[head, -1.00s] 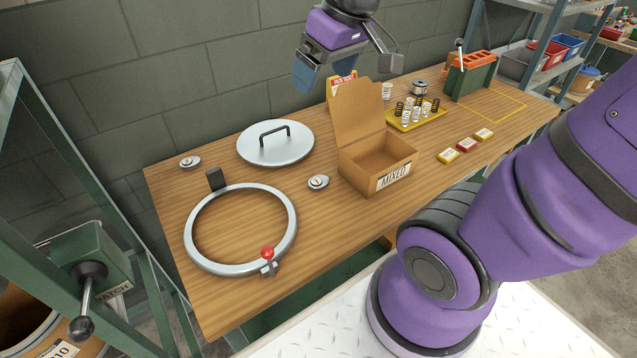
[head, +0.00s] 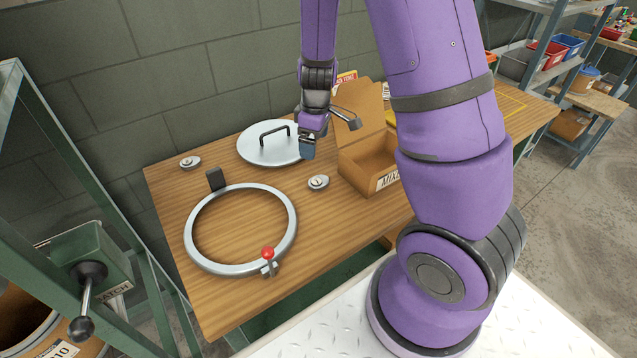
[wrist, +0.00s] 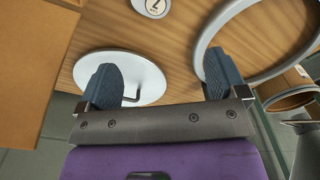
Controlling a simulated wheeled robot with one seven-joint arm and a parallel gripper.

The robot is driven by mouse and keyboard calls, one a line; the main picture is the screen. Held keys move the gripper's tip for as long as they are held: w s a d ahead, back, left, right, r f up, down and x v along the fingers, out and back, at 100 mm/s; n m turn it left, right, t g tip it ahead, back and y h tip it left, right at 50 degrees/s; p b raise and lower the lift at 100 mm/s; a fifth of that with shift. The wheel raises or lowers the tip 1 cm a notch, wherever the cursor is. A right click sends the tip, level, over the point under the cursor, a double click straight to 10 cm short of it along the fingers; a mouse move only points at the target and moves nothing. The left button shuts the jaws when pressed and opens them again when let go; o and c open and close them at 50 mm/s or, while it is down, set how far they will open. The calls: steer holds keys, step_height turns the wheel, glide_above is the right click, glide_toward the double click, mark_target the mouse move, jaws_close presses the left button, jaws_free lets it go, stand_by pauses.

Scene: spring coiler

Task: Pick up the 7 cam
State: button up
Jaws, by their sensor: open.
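Two small grey metal cams with round white number discs lie on the wooden table. One cam (head: 318,182) is between the ring and the cardboard box. It also shows, cut off, at the top of the wrist view (wrist: 154,6); its number may be a 7 or a 2, and I cannot tell which. The other cam (head: 190,162) is at the back left, its number too small to read. My gripper (head: 308,150) is open and empty above the table, above and behind the near cam, by the lid's right edge. Its two blue fingers (wrist: 163,78) are spread apart in the wrist view.
A round metal lid (head: 250,153) with a raised handle lies behind the near cam. A large ring (head: 191,212) with a red knob is at left. An open cardboard box (head: 370,182) stands close to the cam's right. Bare wood lies around the cam.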

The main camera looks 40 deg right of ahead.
mark_target(317, 180)
steer(key=shift+n, duration=0.3)
steer(key=shift+d+f, duration=0.15)
steer(key=shift+f, duration=2.15)
steer(key=shift+d+f, duration=0.15)
steer(key=shift+f, duration=2.1)
steer(key=shift+d+f, duration=0.15)
steer(key=shift+f, duration=2.15)
steer(key=c, duration=1.1)
steer(key=shift+r, duration=0.1)
